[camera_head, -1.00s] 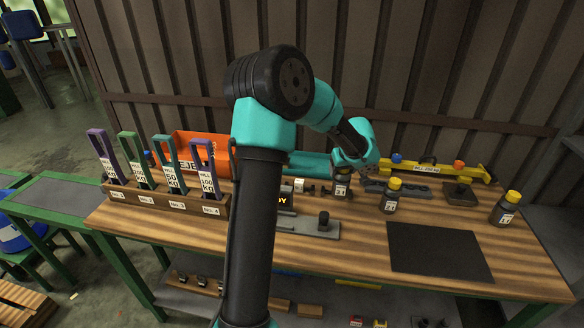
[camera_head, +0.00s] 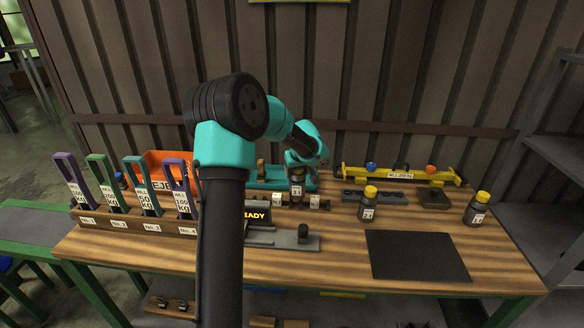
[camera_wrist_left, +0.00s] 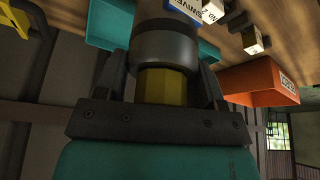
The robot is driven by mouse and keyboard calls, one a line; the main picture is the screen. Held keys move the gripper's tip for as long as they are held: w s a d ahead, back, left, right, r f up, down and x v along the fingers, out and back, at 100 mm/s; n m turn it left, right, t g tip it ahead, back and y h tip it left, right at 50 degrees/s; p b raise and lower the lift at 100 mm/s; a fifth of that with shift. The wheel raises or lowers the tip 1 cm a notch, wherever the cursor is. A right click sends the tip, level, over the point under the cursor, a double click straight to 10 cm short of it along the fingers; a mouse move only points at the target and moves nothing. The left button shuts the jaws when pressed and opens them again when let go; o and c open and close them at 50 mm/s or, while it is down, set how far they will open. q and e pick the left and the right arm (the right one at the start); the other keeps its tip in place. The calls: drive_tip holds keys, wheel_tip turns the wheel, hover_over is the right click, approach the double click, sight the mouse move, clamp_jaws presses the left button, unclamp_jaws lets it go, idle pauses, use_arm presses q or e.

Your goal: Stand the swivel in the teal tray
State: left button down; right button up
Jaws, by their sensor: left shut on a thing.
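My left gripper (camera_head: 298,168) is shut on the swivel (camera_head: 297,188), a dark grey bottle-like cylinder with a white label. In the left wrist view the swivel (camera_wrist_left: 165,45) stands between the fingers, and its yellow top shows at the grip. The swivel hangs roughly upright in the head view. The teal tray (camera_head: 268,184) lies at the back middle of the bench, partly hidden by my arm and the swivel; its rim also shows in the left wrist view (camera_wrist_left: 100,25). The swivel overlaps the tray's right part; whether its base touches anything I cannot tell. My right gripper is not in view.
Two more yellow-capped bottles stand right of the tray, one nearer (camera_head: 368,206) and one at the far right (camera_head: 476,210). An orange bin (camera_head: 165,165) is left of it. Small labelled blocks (camera_head: 315,202) lie in front. A dark mat (camera_head: 415,255) lies empty at front right.

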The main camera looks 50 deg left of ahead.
use_arm(q)
drive_tip(key=w+a+f, duration=0.1)
drive_tip(key=w+a, duration=0.8)
drive_tip(key=a, duration=0.1)
drive_tip(key=shift+a, duration=0.15)
drive_tip(key=shift+f, duration=0.15)
drive_tip(key=shift+f, duration=1.7)
drive_tip(key=shift+f, duration=0.1)
drive_tip(key=shift+c, duration=1)
unclamp_jaws()
drive_tip(key=shift+f, duration=0.1)
drive_tip(key=v, duration=1.2)
